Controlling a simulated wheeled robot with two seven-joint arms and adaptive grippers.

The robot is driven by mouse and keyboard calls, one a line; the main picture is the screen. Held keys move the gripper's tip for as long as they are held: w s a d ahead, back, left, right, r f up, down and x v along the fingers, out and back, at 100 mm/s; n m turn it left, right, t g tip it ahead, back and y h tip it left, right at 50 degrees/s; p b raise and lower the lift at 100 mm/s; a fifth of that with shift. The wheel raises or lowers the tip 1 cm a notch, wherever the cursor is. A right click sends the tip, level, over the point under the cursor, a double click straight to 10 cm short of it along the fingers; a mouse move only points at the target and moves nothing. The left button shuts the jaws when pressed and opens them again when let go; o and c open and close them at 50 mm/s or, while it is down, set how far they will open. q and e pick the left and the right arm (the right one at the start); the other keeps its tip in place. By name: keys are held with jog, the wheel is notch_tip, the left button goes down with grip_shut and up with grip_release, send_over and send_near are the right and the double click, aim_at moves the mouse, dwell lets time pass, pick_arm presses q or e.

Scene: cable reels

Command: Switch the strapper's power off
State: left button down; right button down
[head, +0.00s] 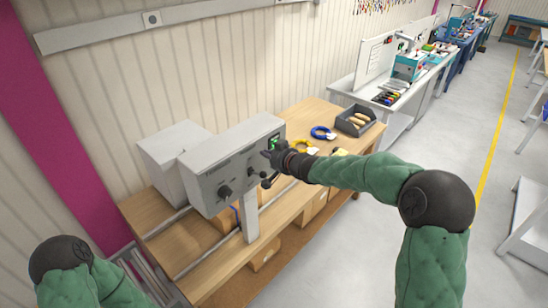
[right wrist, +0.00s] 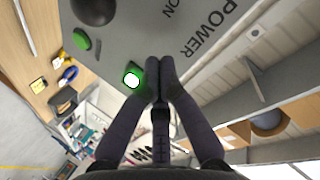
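The strapper (head: 232,165) is a grey box on a post over the wooden bench, with dark knobs on its front. Its panel shows in the right wrist view with the word POWER (right wrist: 215,27) and "ON". A lit green lamp or switch (right wrist: 132,78) glows beside my fingertips; I cannot tell which it is. My right gripper (head: 268,155) is at the panel's right end. Its fingertips (right wrist: 160,64) are together, with nothing visible between them, close to the panel; contact is unclear. They may hide part of the controls. My left gripper is out of view; only that arm's elbow shows.
A green button (right wrist: 82,40) and a black knob (right wrist: 92,9) are also on the panel. Blue (head: 323,132) and yellow (head: 301,147) rings and a dark tray (head: 355,121) lie on the bench to the right.

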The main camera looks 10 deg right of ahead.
aim_at(258, 174)
jog(key=shift+w+a+f, duration=0.25)
jog(key=shift+w+f, duration=0.05)
jog(key=shift+w, duration=0.05)
jog(key=shift+s+a+f+b, duration=0.15)
jog(key=shift+s+f+b, duration=0.2)
jog(key=shift+s+f, duration=0.35)
jog(key=shift+s+a+f+b, duration=0.1)
jog(key=shift+s+f+b, duration=0.2)
jog(key=shift+s+f, duration=0.35)
jog(key=shift+s+r, duration=0.15)
